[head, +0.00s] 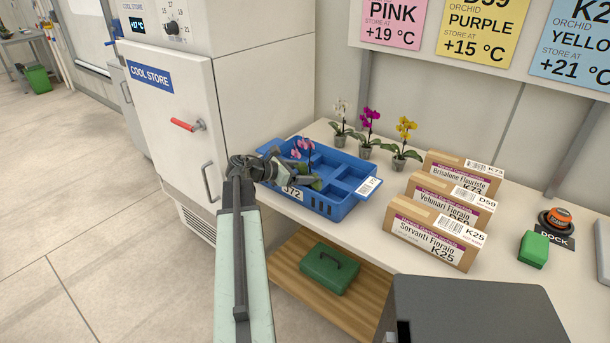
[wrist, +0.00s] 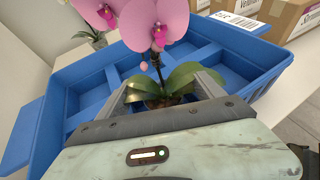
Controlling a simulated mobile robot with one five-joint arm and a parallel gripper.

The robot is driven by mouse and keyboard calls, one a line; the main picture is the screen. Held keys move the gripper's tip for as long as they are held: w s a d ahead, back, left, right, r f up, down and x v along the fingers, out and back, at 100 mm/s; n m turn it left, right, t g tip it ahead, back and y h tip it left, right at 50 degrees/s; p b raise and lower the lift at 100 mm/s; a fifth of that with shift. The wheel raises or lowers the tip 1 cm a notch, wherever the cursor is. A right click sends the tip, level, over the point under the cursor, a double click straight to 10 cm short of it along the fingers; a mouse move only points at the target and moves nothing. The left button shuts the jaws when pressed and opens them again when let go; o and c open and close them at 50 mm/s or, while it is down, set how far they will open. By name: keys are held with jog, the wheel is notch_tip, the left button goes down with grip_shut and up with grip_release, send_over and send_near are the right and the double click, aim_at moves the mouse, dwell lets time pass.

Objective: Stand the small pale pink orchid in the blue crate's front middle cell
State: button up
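The pink orchid (head: 304,147) shows above the left part of the blue crate (head: 328,206); my gripper hides its pot in the head view. In the wrist view the orchid (wrist: 161,20) stands about upright, with pink petals, a darker centre and green leaves. My gripper (head: 298,179) reaches over the crate from the left. Its fingers (wrist: 166,99) are closed around the orchid's pot. The crate (wrist: 53,106) has several cells, and those visible to the right of the orchid look empty. I cannot tell whether the pot touches the crate floor.
A pale orchid (head: 342,117), a magenta orchid (head: 368,122) and a yellow orchid (head: 404,136) stand behind the crate. Labelled cartons (head: 436,238) stand to its right. The cool store (head: 170,110) is left. A green box (head: 329,268) sits on the lower shelf.

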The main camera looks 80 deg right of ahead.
jog(key=shift+o, duration=0.8)
jog(key=shift+w+r+p, duration=0.1)
jog(key=shift+r+p, duration=0.2)
jog(key=p+v, duration=0.4)
jog(key=v, duration=0.7)
jog(key=shift+w+a, duration=0.3)
jog(key=shift+w, duration=0.05)
